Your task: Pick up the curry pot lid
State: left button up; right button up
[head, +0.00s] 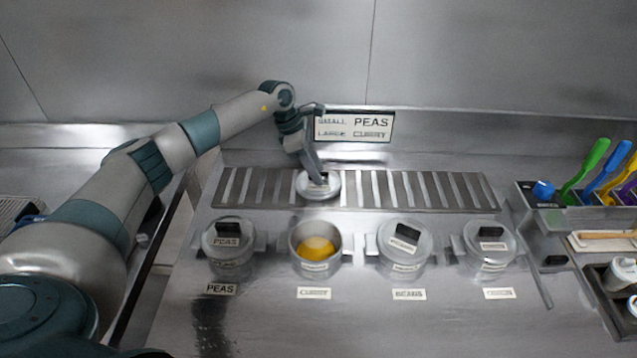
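The curry pot lid (318,193) is a round, pale metal lid lying on the slotted grate behind the pots. My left gripper (318,178) reaches down over it from behind, with its fingertips at the lid's dark handle. The fingers hide part of the handle, and I cannot tell whether they are closed on it. The curry pot (315,265) stands uncovered in front of the lid, with yellow-orange contents showing. Its label (314,293) lies on the counter before it. My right gripper is not in view.
The lidded peas pot (228,262) is left of the curry pot; the beans pot (404,264) and another lidded pot (489,262) are right of it. A sign (354,125) stands behind the grate (420,190). Colored utensils (595,160) stand at far right.

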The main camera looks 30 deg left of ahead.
pick_arm(q)
grip_shut()
jog(key=shift+r, duration=0.2)
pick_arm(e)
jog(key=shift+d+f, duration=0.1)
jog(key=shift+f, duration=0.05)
